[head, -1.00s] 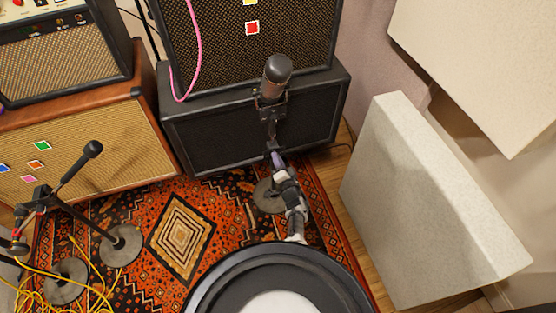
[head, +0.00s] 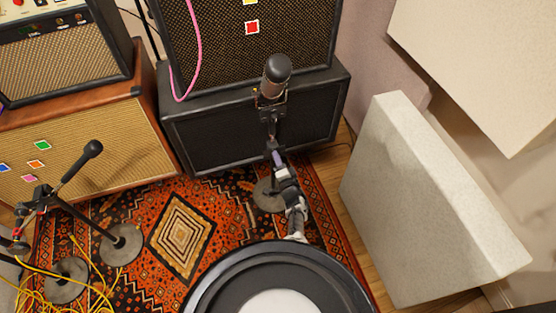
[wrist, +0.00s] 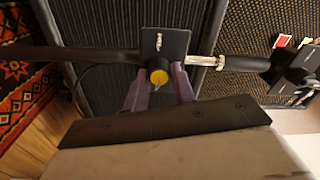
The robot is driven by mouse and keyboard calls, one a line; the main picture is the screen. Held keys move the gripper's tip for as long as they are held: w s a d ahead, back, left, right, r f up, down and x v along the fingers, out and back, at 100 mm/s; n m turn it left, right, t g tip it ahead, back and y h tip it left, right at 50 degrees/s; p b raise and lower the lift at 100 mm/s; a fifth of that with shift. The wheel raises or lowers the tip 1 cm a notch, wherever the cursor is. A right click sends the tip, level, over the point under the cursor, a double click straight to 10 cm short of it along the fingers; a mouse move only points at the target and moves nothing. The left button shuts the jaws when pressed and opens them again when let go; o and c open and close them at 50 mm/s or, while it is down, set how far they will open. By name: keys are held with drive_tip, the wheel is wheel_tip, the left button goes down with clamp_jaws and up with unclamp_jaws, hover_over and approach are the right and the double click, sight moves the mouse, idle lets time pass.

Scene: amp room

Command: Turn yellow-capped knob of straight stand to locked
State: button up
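The straight stand (head: 265,198) has a round grey base on the rug and a large microphone (head: 276,72) on top. In the wrist view its pole (wrist: 70,55) runs sideways across the picture, through a dark square clamp block (wrist: 165,42). The yellow-capped knob (wrist: 159,77) projects from this block towards the wrist camera. My gripper (head: 275,152) is at the pole below the microphone. In the wrist view the purple fingers of my gripper (wrist: 159,82) lie on both sides of the knob. Whether they touch it is unclear. The knob is hidden in the head view.
A black speaker cabinet (head: 210,137) stands close behind the stand. A pale panel (head: 415,205) leans at the right. Another stand with a microphone (head: 92,150) and yellow cables (head: 30,290) are at the left. The patterned rug (head: 182,235) has free room in the middle.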

drive_tip(key=o, duration=0.4)
drive_tip(key=p+v, duration=0.5)
drive_tip(key=v, duration=0.8)
drive_tip(key=shift+s+d, duration=0.15)
drive_tip(key=shift+s, duration=0.2)
